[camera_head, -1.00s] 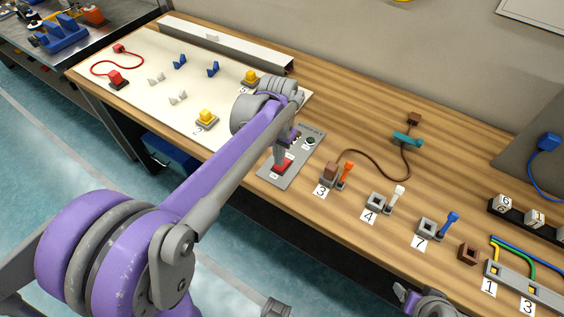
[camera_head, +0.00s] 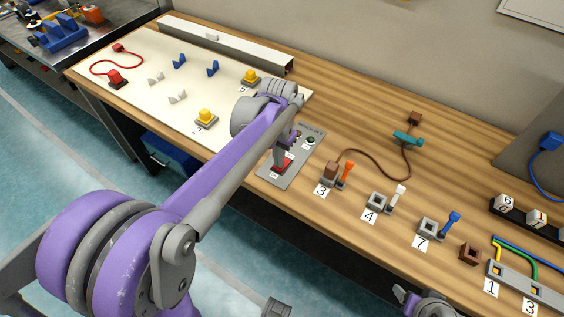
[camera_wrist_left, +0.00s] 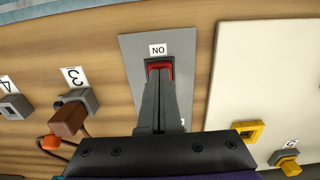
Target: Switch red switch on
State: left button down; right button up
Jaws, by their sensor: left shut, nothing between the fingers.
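The red switch (camera_head: 282,166) sits on a grey panel (camera_head: 270,178) on the wooden bench, partly hidden by my left gripper in the head view. In the left wrist view the red switch (camera_wrist_left: 160,66) shows just beyond my fingertips, beside an "ON" label (camera_wrist_left: 158,50). My left gripper (camera_head: 280,155) is shut and empty. Its tips (camera_wrist_left: 160,75) overlap the red switch in the wrist view and look to be at it; firm contact cannot be told. The switch's tilt is hard to make out. My right gripper (camera_head: 425,297) shows only in part at the bottom edge.
A brown plug with a cable (camera_head: 380,165) and several numbered sockets stand to the right.

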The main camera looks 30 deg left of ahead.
pick_arm(q)
jog(key=shift+f, duration=0.4)
jog(key=shift+r+p, duration=2.2)
jog(key=shift+r, duration=1.4)
jog(key=s+d+f+t, duration=0.2)
jog(key=s+d, duration=0.1)
jog(key=s, duration=0.4)
jog(key=s+d+f+n+t, duration=0.1)
jog(key=s+d+t, duration=0.2)
jog(key=s, duration=0.5)
jog(key=shift+s+d+f+p, duration=0.25)
jog(key=shift+d+f+p, duration=0.05)
jog(key=shift+d+f, duration=0.1)
